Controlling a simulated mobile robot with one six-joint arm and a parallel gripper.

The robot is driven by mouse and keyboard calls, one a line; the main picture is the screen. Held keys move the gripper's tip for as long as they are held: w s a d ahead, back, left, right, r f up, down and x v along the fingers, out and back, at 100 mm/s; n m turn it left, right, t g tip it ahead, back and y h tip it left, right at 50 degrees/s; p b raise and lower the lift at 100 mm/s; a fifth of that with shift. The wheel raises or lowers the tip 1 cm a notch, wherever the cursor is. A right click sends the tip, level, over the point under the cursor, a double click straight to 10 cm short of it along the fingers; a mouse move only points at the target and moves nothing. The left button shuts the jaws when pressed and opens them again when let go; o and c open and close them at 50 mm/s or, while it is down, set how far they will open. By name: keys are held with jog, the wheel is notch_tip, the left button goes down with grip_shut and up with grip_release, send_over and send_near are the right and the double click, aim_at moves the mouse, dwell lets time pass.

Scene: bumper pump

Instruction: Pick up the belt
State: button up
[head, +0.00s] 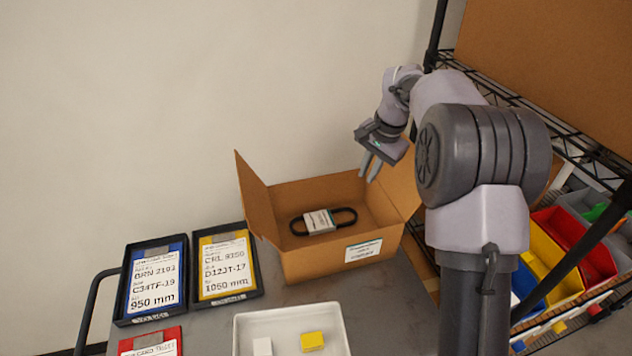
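The belt (345,217) is a black loop with a white paper sleeve (319,221) around its middle. It lies flat on the floor of an open cardboard box (335,262). My gripper (371,167) hangs above the back right part of the box, with its fingers pointing down. It is apart from the belt, above and to the right of it in the picture. The two fingers show a narrow gap between them and nothing in it. How far the fingertips are above the box floor is hard to tell.
The box flaps stand up at left and right. Blue (155,278) and yellow (224,265) label trays, a red one (152,342) and a white tray (290,315) with small blocks share the grey cart top. A wire shelf with coloured bins (575,245) stands at right.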

send_near(355, 219)
jog(key=f+b, duration=0.1)
jog(key=w+f+b, duration=0.1)
jog(key=b, duration=0.1)
jog(key=shift+a+f+m+g, duration=0.2)
jog(key=shift+m+g, duration=0.1)
jog(key=shift+m, duration=0.1)
jog(key=f+b, duration=0.1)
jog(key=f, duration=0.2)
jog(key=f+b, duration=0.1)
jog(key=f, duration=0.1)
jog(key=shift+w+a+f+b, duration=0.25)
jog(key=shift+a+f+b, duration=0.1)
jog(key=shift+a, duration=0.05)
jog(key=shift+r, duration=0.15)
grip_shut()
